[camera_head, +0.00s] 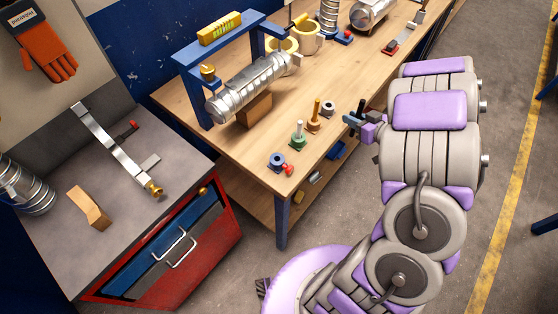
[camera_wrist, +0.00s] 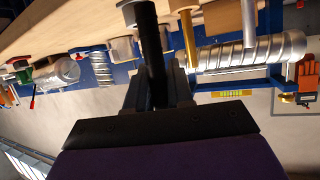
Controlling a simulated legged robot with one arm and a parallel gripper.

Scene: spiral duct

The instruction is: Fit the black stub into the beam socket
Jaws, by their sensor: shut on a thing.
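My gripper (camera_head: 353,121) is at the right edge of the wooden table, just right of the row of small stands. In the wrist view my gripper (camera_wrist: 157,88) is shut on the black stub (camera_wrist: 152,45), a dark rod running up between the fingers. Its far end meets or overlaps a pale grey round piece, and I cannot tell if they touch. The blue beam (camera_head: 217,39) stands on posts over the table, left of my gripper. I cannot pick out its socket.
A silver spiral duct (camera_head: 248,88) lies below the beam. A grey bench (camera_head: 120,225) with metal parts is at left.

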